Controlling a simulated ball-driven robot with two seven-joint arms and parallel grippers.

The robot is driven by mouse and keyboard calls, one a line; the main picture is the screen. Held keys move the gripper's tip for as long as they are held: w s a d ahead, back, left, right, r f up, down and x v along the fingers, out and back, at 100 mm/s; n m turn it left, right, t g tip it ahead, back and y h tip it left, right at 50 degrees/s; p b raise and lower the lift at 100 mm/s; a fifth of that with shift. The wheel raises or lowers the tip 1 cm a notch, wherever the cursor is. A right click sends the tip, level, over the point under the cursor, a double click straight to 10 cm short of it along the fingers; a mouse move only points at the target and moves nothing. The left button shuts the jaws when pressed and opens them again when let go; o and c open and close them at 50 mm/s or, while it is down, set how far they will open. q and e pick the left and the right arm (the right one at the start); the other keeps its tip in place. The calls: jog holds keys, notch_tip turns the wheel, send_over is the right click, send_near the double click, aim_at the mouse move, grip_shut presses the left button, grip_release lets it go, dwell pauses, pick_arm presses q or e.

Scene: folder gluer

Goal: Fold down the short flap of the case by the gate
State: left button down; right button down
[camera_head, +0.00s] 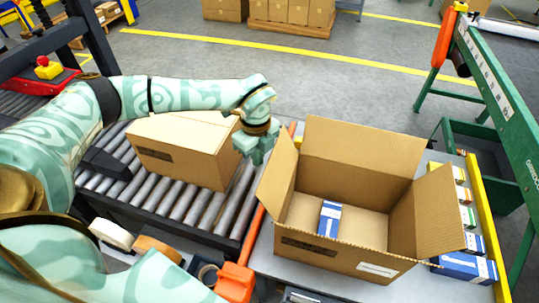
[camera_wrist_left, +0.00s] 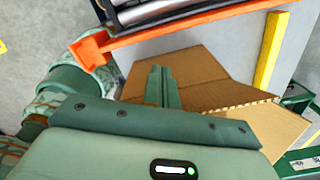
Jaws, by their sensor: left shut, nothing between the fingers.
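The open case (camera_head: 340,258) stands on the grey table, right of the orange gate (camera_head: 251,238). Its short flap by the gate (camera_head: 278,172) stands up, leaning slightly outward. The far long flap (camera_head: 362,146) and the right short flap (camera_head: 440,212) are also up. A blue-and-white carton (camera_head: 330,218) is inside. My left gripper (camera_head: 257,150) is shut and empty, close to the outer side of the gate-side flap; I cannot tell whether it touches. In the left wrist view its fingers (camera_wrist_left: 163,86) overlap brown cardboard (camera_wrist_left: 195,68). My right gripper is out of view.
A closed case (camera_head: 178,150) lies on the roller conveyor (camera_head: 205,208) left of the gate. Tape rolls (camera_head: 112,233) lie near the front. Small cartons (camera_head: 466,265) line the table's right side by a yellow rail (camera_head: 482,215). A green machine frame (camera_head: 500,100) stands at right.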

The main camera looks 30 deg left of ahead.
pick_arm(q)
jog(key=shift+d, duration=0.1)
send_over(285, 178)
jog(key=shift+p, duration=0.35)
dwell(0.5)
